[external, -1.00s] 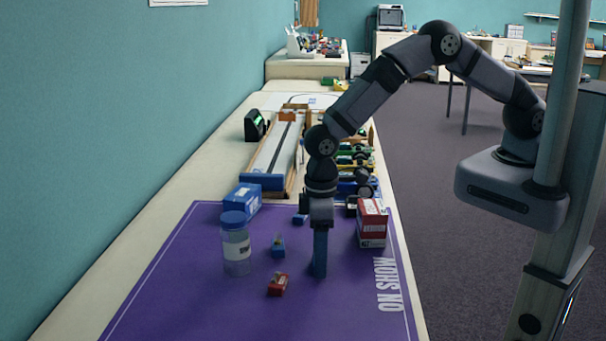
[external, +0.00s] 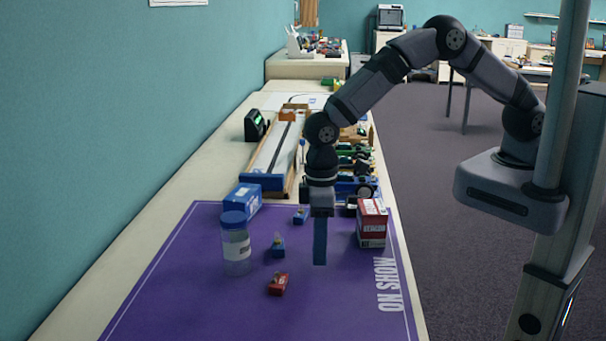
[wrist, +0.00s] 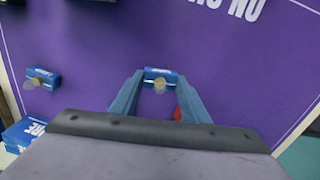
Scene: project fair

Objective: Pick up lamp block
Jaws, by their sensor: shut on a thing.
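My gripper (external: 320,262) points straight down, a little above the purple mat. In the wrist view its fingers (wrist: 160,82) are shut on a small blue lamp block (wrist: 160,76) with a pale yellowish bulb-like part. The near finger hides this block in the external view. Another small blue block (external: 300,215) stands on the mat farther back; it shows at the left of the wrist view (wrist: 42,78). A third blue block (external: 278,246) and a red block (external: 278,285) stand left of my gripper. The right finger partly hides a red patch in the wrist view.
A clear jar with a blue lid (external: 236,250) stands left on the mat (external: 200,310). A blue box (external: 243,198) is behind it. A red and white box (external: 371,223) stands close right of my gripper. The front of the mat is clear.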

